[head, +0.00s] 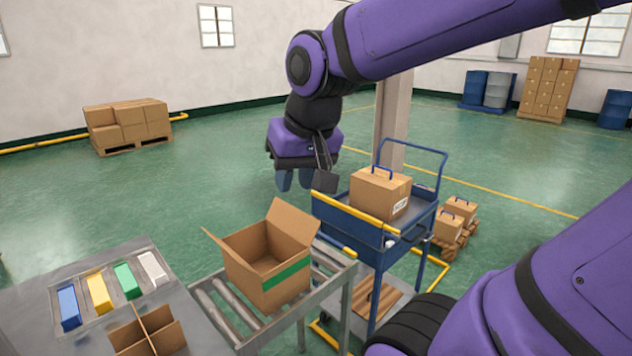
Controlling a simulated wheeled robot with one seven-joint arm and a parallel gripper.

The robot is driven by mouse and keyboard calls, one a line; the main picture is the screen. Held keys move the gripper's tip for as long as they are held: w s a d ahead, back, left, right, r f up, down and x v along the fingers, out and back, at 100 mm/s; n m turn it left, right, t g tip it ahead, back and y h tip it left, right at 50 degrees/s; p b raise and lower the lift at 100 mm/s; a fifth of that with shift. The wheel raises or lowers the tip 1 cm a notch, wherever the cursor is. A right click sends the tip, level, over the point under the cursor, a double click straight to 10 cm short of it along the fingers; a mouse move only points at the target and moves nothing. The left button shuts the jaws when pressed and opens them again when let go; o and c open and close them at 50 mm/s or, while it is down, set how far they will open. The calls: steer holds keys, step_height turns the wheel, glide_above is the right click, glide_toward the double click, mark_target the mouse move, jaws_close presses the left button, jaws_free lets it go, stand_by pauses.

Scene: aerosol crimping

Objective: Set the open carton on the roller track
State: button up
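The open carton (268,268) is brown with a green stripe on its front side. Its flaps stand up and outward, and its inside looks empty. It sits on the roller track (222,312), upright and turned at an angle to the rollers. My gripper (295,181) hangs in the air behind and above the carton, apart from it. Its two bluish fingers point down with a gap between them, and nothing shows in the gap.
A blue cart (432,215) with a yellow bar holds a closed carton (380,192) with a blue handle, right of the track. A grey table at left has coloured blocks (98,292) and a cardboard divider (148,332).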

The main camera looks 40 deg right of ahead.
steer(key=s+a+r+n, duration=0.1)
steer(key=s+n, duration=0.2)
steer(key=s, duration=0.3)
steer(key=shift+r+t, duration=0.15)
steer(key=shift+t, duration=0.25)
steer(key=shift+a, duration=0.1)
stand_by(0.6)
